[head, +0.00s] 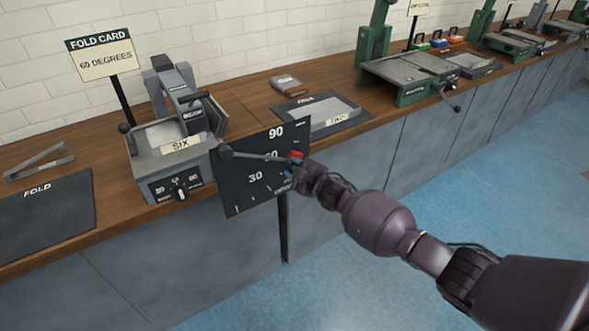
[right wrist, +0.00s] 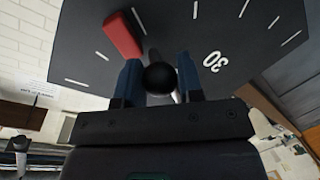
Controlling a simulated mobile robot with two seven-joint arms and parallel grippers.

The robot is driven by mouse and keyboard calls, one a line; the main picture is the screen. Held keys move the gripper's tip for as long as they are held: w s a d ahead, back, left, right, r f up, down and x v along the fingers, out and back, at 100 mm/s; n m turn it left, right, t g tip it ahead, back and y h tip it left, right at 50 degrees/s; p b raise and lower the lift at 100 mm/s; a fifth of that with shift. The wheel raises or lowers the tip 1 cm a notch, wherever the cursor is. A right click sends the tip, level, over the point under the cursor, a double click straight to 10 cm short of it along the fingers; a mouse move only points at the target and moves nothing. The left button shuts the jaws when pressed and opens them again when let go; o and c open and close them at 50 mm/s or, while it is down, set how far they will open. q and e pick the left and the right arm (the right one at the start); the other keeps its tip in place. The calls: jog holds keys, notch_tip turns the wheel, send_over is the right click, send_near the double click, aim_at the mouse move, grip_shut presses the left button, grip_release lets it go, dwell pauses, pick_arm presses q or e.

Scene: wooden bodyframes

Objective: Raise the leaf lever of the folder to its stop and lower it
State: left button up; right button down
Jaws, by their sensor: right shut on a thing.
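The folder (head: 168,148) is a grey machine on the wooden bench. Its leaf lever (head: 255,156) is a thin rod running from a dark hub across a black dial plate (head: 235,190) marked with angles. In the head view the rod lies nearly level. My right gripper (head: 293,167) is at the rod's outer end. In the right wrist view the blue fingers (right wrist: 160,75) are shut around the black ball knob (right wrist: 160,79). A red block (right wrist: 122,36) on the dial is close beside the knob; whether they touch is unclear. My left gripper is out of view.
A sign reading "FOLD CARD 60 DEGREES" (head: 105,60) stands behind the folder. A green machine (head: 405,75) stands further right. The floor in front of the bench is clear.

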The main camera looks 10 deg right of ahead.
jog(key=c, duration=0.8)
grip_release()
jog(key=shift+s, duration=0.1)
jog(key=shift+s+d+r, duration=0.15)
jog(key=shift+s+d, duration=0.05)
jog(key=shift+s, duration=0.05)
jog(key=p+v, duration=0.2)
jog(key=v, duration=0.8)
jog(key=shift+p, duration=0.4)
